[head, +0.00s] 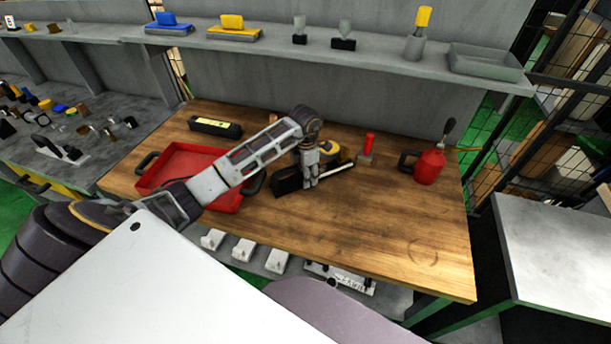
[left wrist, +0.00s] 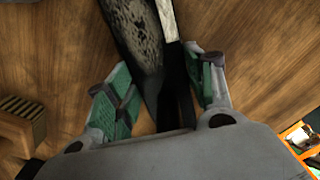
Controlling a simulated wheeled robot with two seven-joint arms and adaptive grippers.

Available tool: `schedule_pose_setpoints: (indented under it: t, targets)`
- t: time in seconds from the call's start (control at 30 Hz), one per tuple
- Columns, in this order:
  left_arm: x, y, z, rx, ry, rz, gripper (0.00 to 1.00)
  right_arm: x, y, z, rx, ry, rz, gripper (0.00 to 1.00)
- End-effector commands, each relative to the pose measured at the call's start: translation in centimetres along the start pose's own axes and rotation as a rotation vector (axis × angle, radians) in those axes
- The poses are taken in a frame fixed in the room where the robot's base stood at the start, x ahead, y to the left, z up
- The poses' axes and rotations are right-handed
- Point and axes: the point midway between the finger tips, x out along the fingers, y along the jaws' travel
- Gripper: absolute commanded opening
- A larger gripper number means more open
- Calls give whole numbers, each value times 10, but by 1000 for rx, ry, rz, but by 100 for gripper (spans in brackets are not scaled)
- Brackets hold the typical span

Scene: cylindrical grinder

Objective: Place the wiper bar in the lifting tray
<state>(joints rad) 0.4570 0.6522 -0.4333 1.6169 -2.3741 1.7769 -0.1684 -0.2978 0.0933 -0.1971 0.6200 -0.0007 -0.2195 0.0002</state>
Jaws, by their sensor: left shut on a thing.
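The wiper bar (head: 287,183) is a long black piece with a pale strip along one edge, lying over the wooden table at mid-left of the head view. My left gripper (head: 311,182) points down over it and is shut on it. In the left wrist view, the green-padded fingers of the gripper (left wrist: 165,95) stand on either side of the dark wiper bar (left wrist: 143,35), whose face looks worn and grey. The red lifting tray (head: 190,160) with black handles lies left of the gripper, partly hidden behind my left forearm. My right gripper is out of view.
A black box with a yellow label (head: 215,127) lies behind the tray. A yellow-and-black item (head: 332,151), a red-topped block (head: 367,148) and a red oil can (head: 430,166) stand behind and right of the bar. The table's front right (head: 400,235) is clear.

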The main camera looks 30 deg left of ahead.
Motion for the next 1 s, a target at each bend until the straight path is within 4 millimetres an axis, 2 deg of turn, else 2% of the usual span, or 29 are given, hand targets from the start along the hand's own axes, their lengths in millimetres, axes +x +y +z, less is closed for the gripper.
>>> schedule_pose_setpoints:
  t: [0.03,0.07,0.47,0.67,1.0]
  targets:
    - [-1,1,1,0,-3,2,6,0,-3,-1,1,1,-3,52]
    - [-1,1,1,0,-3,2,0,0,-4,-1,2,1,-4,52]
    - [-9,1,1,0,-4,3,0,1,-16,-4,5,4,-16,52]
    - [-28,1,1,0,-4,4,0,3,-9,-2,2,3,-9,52]
    - [-74,1,1,0,-5,4,0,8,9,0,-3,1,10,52]
